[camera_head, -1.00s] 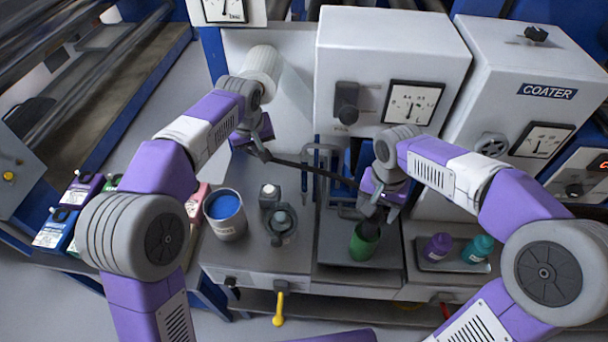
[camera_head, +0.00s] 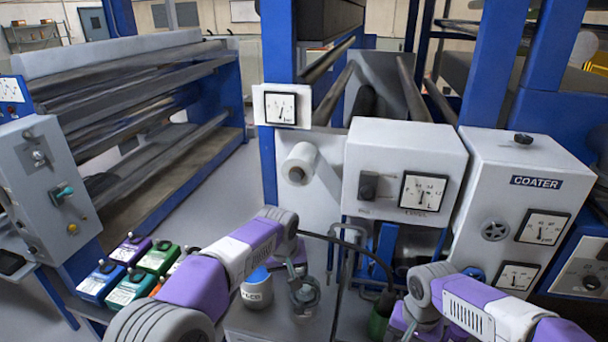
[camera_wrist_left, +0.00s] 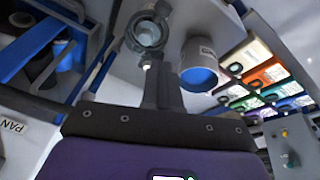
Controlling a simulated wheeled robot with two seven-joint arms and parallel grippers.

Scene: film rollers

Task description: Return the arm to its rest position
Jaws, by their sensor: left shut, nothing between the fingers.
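My left arm (camera_head: 240,255) reaches in from the lower left over the grey bench. Its gripper (camera_head: 297,270) points down beside a grey ring-shaped holder (camera_head: 304,294). In the left wrist view the fingers (camera_wrist_left: 162,85) are together with nothing between them, and the ring holder (camera_wrist_left: 148,32) lies just beyond the tips. My right arm (camera_head: 470,305) comes in from the lower right. Its wrist is beside a green cup (camera_head: 379,322); its fingertips are too hidden to read. A dark hose or rod (camera_head: 350,245) runs toward the green cup.
A white cup with blue contents (camera_head: 257,290) stands left of the ring holder; it also shows in the left wrist view (camera_wrist_left: 199,68). Several coloured containers (camera_head: 130,270) stand at the left. The white coater housings (camera_head: 405,165) and a white roll (camera_head: 300,165) rise behind the bench.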

